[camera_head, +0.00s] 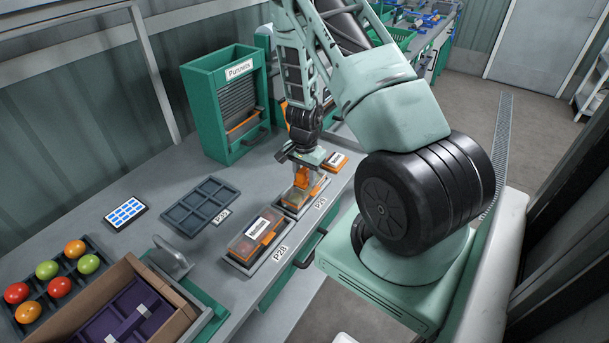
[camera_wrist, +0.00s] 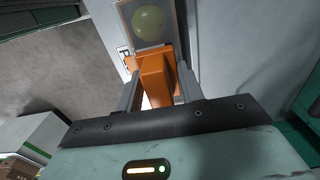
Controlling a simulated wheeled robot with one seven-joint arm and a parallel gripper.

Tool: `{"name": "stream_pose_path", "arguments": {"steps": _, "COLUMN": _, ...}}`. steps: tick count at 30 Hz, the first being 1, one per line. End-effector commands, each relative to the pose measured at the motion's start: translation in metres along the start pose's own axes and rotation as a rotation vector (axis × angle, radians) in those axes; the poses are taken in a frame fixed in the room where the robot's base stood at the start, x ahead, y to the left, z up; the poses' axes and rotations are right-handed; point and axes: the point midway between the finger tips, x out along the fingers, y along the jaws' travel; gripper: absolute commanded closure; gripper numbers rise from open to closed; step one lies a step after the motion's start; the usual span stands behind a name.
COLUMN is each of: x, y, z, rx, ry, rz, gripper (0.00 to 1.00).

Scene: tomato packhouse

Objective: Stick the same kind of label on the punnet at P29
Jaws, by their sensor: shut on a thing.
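The punnet at P29 (camera_head: 291,199) sits in a dark tray on the bench. My gripper (camera_head: 305,160) is right over it, shut on an orange block-like tool (camera_head: 302,178). In the wrist view my gripper (camera_wrist: 160,95) has the orange tool (camera_wrist: 157,75) between its fingers. The punnet (camera_wrist: 145,42) lies just beyond, with a yellow-green tomato inside. I cannot tell whether the tool touches the punnet. The punnet at P28 (camera_head: 242,243) has a white label with dark print (camera_head: 258,227) and an orange part at one end. The P29 punnet's top is partly hidden.
An orange block with a white label (camera_head: 335,160) sits beyond P29. A green Punnets rack (camera_head: 215,110) stands behind.

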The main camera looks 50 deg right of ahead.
Motion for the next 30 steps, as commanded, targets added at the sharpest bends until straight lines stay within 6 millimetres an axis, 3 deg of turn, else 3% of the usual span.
{"name": "stream_pose_path", "arguments": {"steps": 5, "x": -0.004, "y": 0.001, "z": 0.0, "rx": 0.0, "ry": -0.001, "rz": 0.002, "gripper": 0.79}}
{"name": "stream_pose_path", "arguments": {"steps": 24, "x": -0.053, "y": 0.0, "z": 0.0, "rx": 0.0, "ry": 0.0, "rz": 0.0, "gripper": 0.79}}
{"name": "stream_pose_path", "arguments": {"steps": 30, "x": -0.061, "y": 0.0, "z": 0.0, "rx": 0.0, "ry": 0.0, "rz": 0.001, "gripper": 0.79}}
